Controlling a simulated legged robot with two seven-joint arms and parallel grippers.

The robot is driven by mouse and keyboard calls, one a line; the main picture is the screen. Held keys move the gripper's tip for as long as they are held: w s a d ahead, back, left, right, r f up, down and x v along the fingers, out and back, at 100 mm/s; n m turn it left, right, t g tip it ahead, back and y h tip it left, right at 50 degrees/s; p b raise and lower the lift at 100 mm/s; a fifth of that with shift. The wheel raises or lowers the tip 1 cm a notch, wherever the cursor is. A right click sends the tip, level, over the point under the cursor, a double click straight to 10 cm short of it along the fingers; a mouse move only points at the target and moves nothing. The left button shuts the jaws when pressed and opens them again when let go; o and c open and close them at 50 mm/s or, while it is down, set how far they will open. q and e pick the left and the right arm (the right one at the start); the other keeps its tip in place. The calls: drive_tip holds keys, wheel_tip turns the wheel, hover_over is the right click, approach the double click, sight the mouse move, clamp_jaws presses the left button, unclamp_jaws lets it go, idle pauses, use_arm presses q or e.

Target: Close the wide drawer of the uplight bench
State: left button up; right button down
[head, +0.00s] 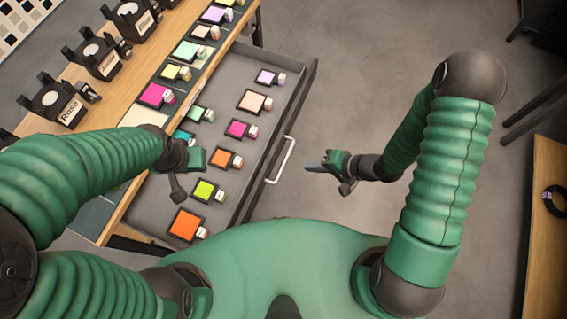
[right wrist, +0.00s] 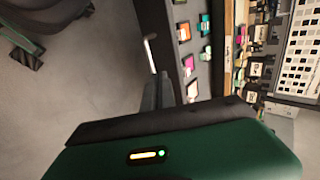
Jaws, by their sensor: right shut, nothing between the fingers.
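The wide drawer (head: 296,100) of the uplight bench (head: 50,125) stands pulled out, its grey inside showing. Its front carries a pale bar handle (head: 282,160). Several coloured gel squares with small white-labelled clips, such as an orange one (head: 186,224), lie inside. My right gripper (head: 314,167) is shut and empty, in front of the drawer front and a little right of the handle, apart from it. In the right wrist view the fingers (right wrist: 158,92) point toward the handle (right wrist: 150,54). My left gripper (head: 186,172) is over the drawer's near part; its jaws are unclear.
Black lamp units, one labelled Rose (head: 58,103), and a row of coloured squares stand on the bench top. Open grey floor (head: 360,60) lies right of the drawer. A wooden table (head: 548,215) with a black ring stands at the far right.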

drive_tip(key=b, duration=0.2)
approach(271, 161)
drive_tip(key=x, duration=0.6)
drive_tip(key=shift+a+f, duration=0.1)
drive_tip(key=shift+f, duration=0.1)
